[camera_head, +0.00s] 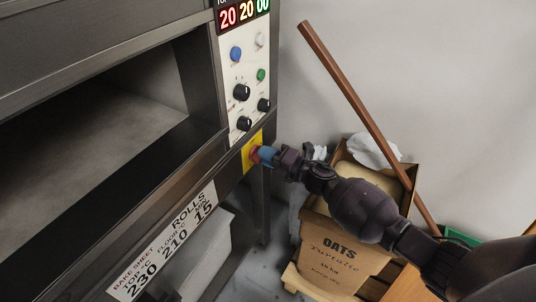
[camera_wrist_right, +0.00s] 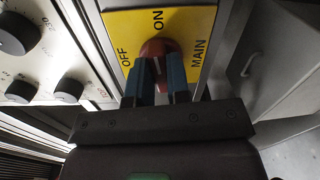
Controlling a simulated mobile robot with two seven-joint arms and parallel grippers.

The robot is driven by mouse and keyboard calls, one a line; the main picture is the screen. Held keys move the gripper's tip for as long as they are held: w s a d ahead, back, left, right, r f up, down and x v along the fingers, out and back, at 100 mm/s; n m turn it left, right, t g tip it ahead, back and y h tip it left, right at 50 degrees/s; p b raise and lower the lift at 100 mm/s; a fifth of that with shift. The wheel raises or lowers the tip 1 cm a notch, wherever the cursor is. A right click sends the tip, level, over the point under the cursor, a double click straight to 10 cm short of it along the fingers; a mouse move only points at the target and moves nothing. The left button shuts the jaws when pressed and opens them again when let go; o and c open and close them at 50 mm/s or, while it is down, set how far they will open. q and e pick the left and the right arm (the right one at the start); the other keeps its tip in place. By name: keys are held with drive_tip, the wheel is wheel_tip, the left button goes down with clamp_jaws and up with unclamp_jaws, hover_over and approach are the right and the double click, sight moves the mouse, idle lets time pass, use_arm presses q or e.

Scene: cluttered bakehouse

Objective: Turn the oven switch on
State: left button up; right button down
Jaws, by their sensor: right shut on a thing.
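The oven switch is a red knob (camera_wrist_right: 158,48) on a yellow plate (camera_wrist_right: 193,19) marked OFF, ON and MAIN. In the head view the plate (camera_head: 250,143) sits on the oven's front post, below the control panel. My right gripper (camera_head: 264,154) is shut on the red knob (camera_head: 255,155). In the wrist view its blue fingers (camera_wrist_right: 161,72) stand on both sides of the knob and hide its lower part. I cannot tell which mark the knob points to. My left gripper is not in view.
The control panel (camera_head: 247,73) with dials, buttons and a lit display is above the switch. An open oven deck (camera_head: 95,135) is at left. An oats box (camera_head: 340,250) and a leaning wooden pole (camera_head: 352,88) stand at right, close to my right arm.

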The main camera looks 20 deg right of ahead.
drive_tip(key=shift+r+m, duration=0.1)
drive_tip(key=shift+m, duration=0.5)
drive_tip(key=c, duration=1.2)
unclamp_jaws()
drive_tip(key=shift+o, duration=0.6)
drive_tip(key=shift+p, duration=0.3)
